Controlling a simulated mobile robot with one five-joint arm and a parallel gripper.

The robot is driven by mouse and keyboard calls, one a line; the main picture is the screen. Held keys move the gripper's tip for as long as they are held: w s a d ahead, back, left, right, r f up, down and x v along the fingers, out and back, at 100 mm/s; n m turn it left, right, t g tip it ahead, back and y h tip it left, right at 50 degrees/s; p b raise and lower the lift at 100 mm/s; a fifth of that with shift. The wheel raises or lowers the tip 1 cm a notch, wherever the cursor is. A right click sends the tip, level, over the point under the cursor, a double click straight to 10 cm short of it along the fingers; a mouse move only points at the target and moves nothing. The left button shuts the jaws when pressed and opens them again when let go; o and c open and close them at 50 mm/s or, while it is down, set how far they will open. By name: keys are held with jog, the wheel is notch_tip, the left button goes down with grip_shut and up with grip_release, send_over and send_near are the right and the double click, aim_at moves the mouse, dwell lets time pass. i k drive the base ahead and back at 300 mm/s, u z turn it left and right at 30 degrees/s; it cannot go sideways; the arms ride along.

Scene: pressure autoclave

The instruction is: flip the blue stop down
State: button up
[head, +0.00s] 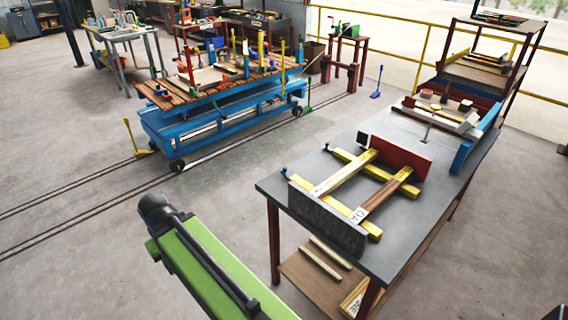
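A blue stop (378,83) stands on the floor at the upper middle of the head view, right of the rails. It is a thin upright lever with a small blue foot at its base. A similar green stop (308,95) stands by the blue cart, and a yellow stop (134,140) stands at the left by the rails. Both also look upright. My green arm with a dark joint shows at the bottom left, far from the blue stop. My gripper cannot be made out.
A blue cart (215,116) with a loaded wooden top stands over the rails. A long grey table (440,220) with frames on it fills the right side. Open floor lies between cart and table.

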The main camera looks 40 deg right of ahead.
aim_at(284, 172)
jog(key=i, duration=0.95)
jog(key=z, duration=0.05)
